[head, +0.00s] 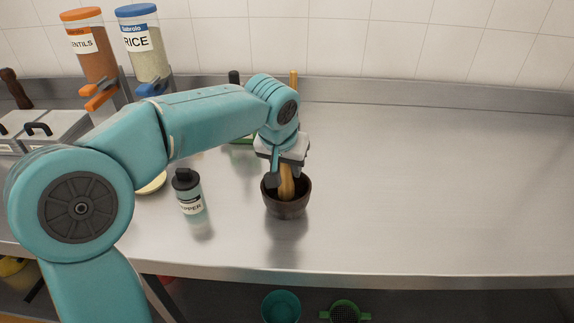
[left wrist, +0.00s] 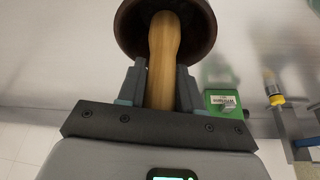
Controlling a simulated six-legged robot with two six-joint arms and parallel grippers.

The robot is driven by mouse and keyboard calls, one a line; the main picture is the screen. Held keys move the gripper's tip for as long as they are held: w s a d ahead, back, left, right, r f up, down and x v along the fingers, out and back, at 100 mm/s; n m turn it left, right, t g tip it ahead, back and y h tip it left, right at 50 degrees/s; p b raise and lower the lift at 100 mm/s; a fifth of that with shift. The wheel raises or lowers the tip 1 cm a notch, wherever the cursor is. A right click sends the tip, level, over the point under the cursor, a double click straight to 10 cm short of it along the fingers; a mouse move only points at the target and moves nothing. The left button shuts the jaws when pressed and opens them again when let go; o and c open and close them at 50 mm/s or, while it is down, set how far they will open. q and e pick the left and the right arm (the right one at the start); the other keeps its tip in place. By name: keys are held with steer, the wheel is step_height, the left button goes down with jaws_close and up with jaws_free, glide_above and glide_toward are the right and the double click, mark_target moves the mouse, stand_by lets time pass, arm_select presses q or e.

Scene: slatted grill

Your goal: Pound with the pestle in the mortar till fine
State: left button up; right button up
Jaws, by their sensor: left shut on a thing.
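A dark brown mortar (head: 287,207) stands on the steel counter, and it also shows at the top of the left wrist view (left wrist: 133,30). A light wooden pestle (head: 286,182) stands nearly upright with its lower end inside the mortar; its shaft (left wrist: 162,62) runs between my fingers in the left wrist view. My left gripper (head: 284,168) is above the mortar and shut on the pestle. My right gripper is not in view.
A pepper shaker (head: 189,193) stands left of the mortar. Dispensers of lentils (head: 91,50) and rice (head: 146,48) are at the back left. A green box (left wrist: 223,103) lies behind the mortar. The counter to the right (head: 440,180) is clear.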

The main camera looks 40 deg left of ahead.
arm_select(q)
steer(key=shift+r, duration=0.8)
steer(key=shift+f, duration=0.15)
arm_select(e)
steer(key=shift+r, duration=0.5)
arm_select(q)
step_height(320, 180, down, 4)
steer(key=b, duration=0.3)
step_height(320, 180, up, 4)
steer(key=p, duration=0.3)
jaws_close()
steer(key=shift+s, duration=0.1)
